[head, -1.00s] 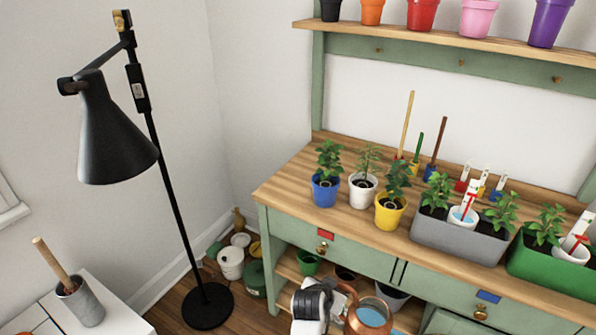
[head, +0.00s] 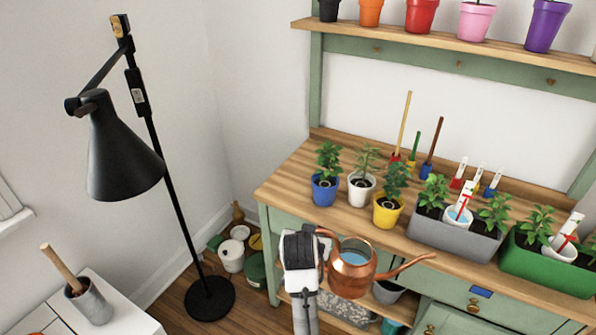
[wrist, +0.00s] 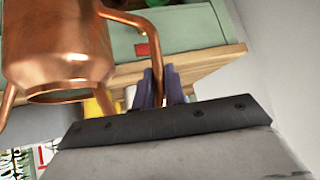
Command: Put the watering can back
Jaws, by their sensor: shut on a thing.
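The copper watering can (head: 350,277) is upright in front of the potting bench, with water in its open top and its long spout pointing right. My gripper (head: 325,244) is shut on its handle at the can's left side. In the wrist view my gripper's fingers (wrist: 159,90) close around the copper handle, and the can's body (wrist: 58,45) fills the upper left. The can hangs in the air near the bench's front edge, hiding part of the drawers and lower shelf.
The bench top (head: 290,185) carries blue, white and yellow potted plants, a grey planter (head: 450,240) and a green planter (head: 545,270). A black floor lamp (head: 125,155) stands at the left. Pots and cans sit on the floor between lamp and bench. A white table (head: 125,312) is at lower left.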

